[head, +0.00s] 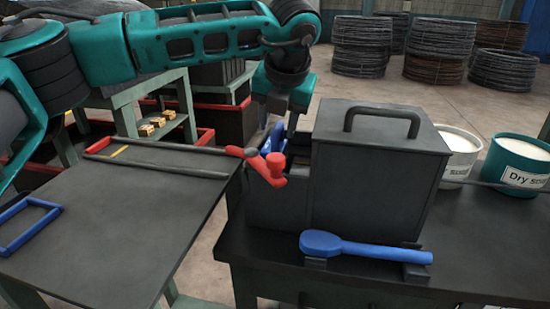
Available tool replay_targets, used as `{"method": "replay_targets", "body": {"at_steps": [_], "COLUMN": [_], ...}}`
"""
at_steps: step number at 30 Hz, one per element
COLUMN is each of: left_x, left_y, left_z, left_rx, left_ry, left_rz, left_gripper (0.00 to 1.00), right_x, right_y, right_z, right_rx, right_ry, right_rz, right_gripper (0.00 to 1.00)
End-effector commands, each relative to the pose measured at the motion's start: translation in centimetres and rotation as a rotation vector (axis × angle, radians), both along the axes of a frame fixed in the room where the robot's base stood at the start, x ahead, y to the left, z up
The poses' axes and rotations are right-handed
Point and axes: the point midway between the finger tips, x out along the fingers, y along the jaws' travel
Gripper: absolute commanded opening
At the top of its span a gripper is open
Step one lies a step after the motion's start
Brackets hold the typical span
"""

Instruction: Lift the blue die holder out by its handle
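A blue upright part (277,137), which looks like the die holder's handle, rises from the open left section of a dark grey box (277,208). The rest of it is hidden inside the box and behind a red crank-like handle (268,168). My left gripper (281,122) points down at the top of this blue part, with its fingers close around or beside it. I cannot tell whether they touch it or how far they are closed. My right gripper is not in view.
A grey lid with a handle (382,125) covers the box's right side. A blue long-handled tool (365,248) rests at the bench's front. White and teal buckets (518,165) stand at right. A blue frame (28,222) lies on the left table (115,230), which has much clear room.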

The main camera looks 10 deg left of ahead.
Motion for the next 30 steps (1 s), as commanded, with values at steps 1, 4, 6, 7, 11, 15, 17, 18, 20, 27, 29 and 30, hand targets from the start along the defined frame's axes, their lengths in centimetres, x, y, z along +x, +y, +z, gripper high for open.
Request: {"method": "replay_targets", "body": {"at_steps": [1,4,6,7,11,15,17,18,20,27,29,30], "left_x": [0.00,-0.01,-0.01,-0.01,-0.02,-0.02,-0.02,-0.01,-0.01,0.07,0.07,0.07], "left_y": [0.01,0.01,0.00,0.00,0.00,0.00,0.00,0.00,0.00,-0.01,-0.02,-0.02], "left_z": [0.01,0.02,0.03,0.03,0.04,0.04,0.05,0.05,0.05,0.42,0.54,0.68], "left_rx": [0.000,0.000,0.000,0.000,0.000,0.000,0.000,0.001,0.001,-0.002,-0.002,-0.002], "left_ry": [0.000,0.000,0.000,0.000,0.000,0.000,0.000,0.000,0.000,-0.007,-0.007,-0.007], "left_rz": [0.000,0.000,0.000,0.000,0.000,0.000,0.000,0.000,0.000,0.000,0.000,0.000], "left_gripper": [0.39,0.29,0.23,0.20,0.07,0.00,0.00,0.00,0.00,0.00,0.00,0.00], "right_x": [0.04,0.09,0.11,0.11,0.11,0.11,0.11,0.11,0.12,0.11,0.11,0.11], "right_y": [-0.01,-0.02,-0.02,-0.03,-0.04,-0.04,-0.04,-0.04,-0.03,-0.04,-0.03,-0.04], "right_z": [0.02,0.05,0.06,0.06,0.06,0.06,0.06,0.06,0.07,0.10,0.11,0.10], "right_rx": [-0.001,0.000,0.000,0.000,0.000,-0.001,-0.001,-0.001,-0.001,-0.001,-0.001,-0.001], "right_ry": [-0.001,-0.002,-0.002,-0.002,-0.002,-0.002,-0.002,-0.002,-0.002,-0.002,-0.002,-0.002], "right_rz": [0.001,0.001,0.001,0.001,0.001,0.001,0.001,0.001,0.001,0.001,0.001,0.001], "right_gripper": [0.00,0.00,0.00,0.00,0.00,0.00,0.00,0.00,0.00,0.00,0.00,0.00]}}
